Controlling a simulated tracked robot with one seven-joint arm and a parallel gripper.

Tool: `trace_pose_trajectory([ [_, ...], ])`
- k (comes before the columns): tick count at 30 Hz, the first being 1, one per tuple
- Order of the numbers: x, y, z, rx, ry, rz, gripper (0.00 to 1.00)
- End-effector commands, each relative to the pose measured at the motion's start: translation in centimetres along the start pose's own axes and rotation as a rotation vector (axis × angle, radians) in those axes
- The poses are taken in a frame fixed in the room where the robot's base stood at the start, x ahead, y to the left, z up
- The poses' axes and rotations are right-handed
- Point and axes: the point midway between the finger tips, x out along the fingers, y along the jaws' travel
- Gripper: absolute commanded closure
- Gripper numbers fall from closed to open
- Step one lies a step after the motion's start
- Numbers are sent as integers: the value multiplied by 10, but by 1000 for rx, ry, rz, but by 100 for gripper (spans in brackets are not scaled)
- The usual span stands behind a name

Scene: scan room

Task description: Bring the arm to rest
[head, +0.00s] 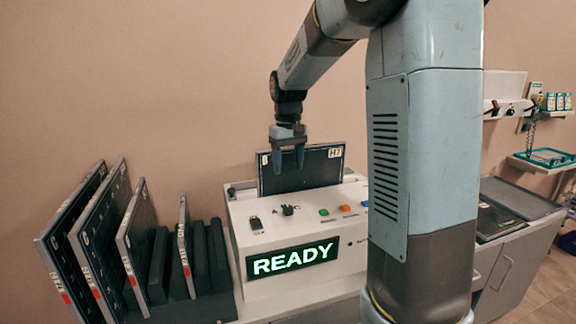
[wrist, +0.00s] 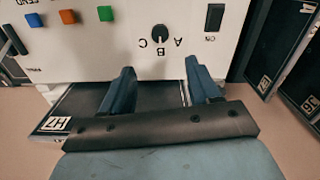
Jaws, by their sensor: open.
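My gripper (head: 288,160) hangs from my arm, fingers pointing down, above the white scanner console (head: 240,222). It is open, with nothing between its blue fingers. In the wrist view the two fingers of my gripper (wrist: 161,90) stand apart. A dark plate marked H7 (head: 318,168) stands upright in the slot at the back of the console, just behind the fingers. It also shows beneath them in the wrist view (wrist: 90,100). I cannot tell whether the fingers touch it. The console's display (head: 292,260) reads READY in green.
A rack (head: 200,300) with several upright plates (head: 98,240) stands left of the console. The console has a dial (head: 290,210), a black switch (head: 256,224) and coloured buttons (head: 324,212). A cabinet (head: 525,240) and a teal tray (head: 545,156) are at the right.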

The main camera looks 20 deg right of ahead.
Motion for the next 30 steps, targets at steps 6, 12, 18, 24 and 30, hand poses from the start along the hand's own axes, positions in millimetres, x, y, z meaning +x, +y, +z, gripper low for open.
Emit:
trace_pose_trajectory([
  [6,0,0,1,0,1,0,39],
  [12,-15,-4,20,10,36,4,39],
  [18,-40,-12,65,34,112,12,39],
  [24,-58,-21,112,60,191,19,39],
  [30,-68,-30,158,85,269,26,39],
])
